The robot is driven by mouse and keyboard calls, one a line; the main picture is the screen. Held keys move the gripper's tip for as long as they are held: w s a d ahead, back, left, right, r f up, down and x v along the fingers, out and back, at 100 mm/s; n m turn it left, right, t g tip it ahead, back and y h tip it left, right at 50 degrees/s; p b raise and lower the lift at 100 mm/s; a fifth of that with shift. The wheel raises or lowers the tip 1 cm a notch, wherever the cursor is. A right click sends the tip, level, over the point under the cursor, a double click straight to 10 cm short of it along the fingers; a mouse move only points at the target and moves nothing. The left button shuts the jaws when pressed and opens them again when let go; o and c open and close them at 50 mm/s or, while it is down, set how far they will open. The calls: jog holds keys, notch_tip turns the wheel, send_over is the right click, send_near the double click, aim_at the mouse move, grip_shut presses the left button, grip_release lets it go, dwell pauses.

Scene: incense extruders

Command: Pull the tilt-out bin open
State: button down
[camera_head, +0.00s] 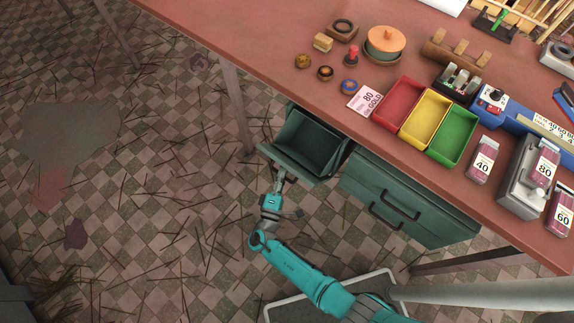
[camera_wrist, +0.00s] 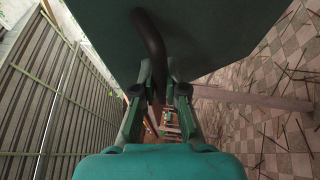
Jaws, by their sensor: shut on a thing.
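The tilt-out bin (camera_head: 310,144) is a dark green box under the red table. It is tilted outward, and its open top and empty-looking inside show in the head view. My gripper (camera_head: 281,178) is at the bin's front panel. In the wrist view, my gripper (camera_wrist: 159,92) has its fingers closed around the dark curved handle (camera_wrist: 150,48) of the bin, with the green front panel (camera_wrist: 215,35) behind it. The handle is hidden by my gripper in the head view.
A green drawer unit (camera_head: 420,205) with dark handles is right of the bin. The red table (camera_head: 270,60) above holds red, yellow and green trays (camera_head: 425,117), jars and labelled packs. A table leg (camera_head: 237,105) stands left of the bin. The tiled floor (camera_head: 150,190) at left is open, strewn with thin sticks.

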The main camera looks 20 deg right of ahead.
jog(key=shift+s+a+f, duration=0.3)
jog(key=shift+a+f, duration=0.05)
jog(key=shift+f, duration=0.1)
jog(key=c, duration=1.2)
grip_release()
jog(key=v, duration=1.2)
